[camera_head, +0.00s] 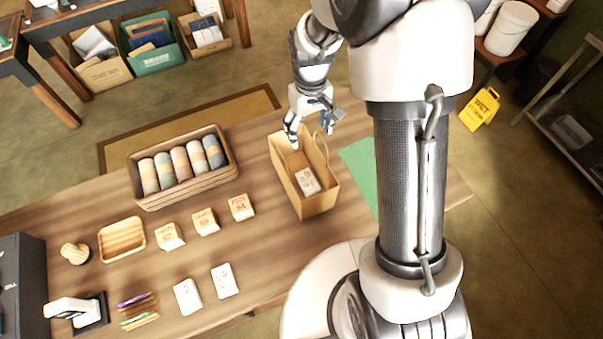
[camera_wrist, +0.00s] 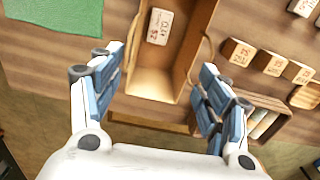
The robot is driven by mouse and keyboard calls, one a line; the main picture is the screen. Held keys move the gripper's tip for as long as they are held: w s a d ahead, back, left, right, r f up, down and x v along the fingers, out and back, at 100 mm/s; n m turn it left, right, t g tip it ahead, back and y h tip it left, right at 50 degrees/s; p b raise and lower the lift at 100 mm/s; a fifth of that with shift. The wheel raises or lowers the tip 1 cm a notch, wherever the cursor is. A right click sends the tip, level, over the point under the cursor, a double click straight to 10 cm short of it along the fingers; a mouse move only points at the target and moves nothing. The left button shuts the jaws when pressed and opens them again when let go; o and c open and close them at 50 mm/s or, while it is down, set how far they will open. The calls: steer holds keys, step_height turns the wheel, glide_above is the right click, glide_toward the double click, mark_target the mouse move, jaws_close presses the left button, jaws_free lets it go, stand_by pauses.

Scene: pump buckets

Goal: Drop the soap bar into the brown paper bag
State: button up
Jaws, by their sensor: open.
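The brown paper bag (camera_head: 320,205) stands open on the wooden table, with its handles up; it also shows in the wrist view (camera_wrist: 152,84). A soap bar (camera_head: 307,181) with a pale label and red print lies on the bag's floor; it also shows in the wrist view (camera_wrist: 160,26). My gripper (camera_head: 308,127) is over the far end of the bag, open and empty. In the wrist view its fingers (camera_wrist: 162,85) are spread apart on either side of the bag. Three similar wrapped bars (camera_head: 205,222) stand in a row on the table, left of the bag.
A wicker basket of rolled towels (camera_head: 190,196) stands left of the bag. A green cloth (camera_head: 360,168) lies to its right. A wooden tray (camera_head: 122,239), a brush (camera_head: 75,253) and two white cards (camera_head: 187,296) are on the left of the table. A yellow sign (camera_head: 480,109) stands on the floor.

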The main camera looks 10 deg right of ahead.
step_height(320, 180, up, 12)
stand_by(0.6)
stand_by(0.4)
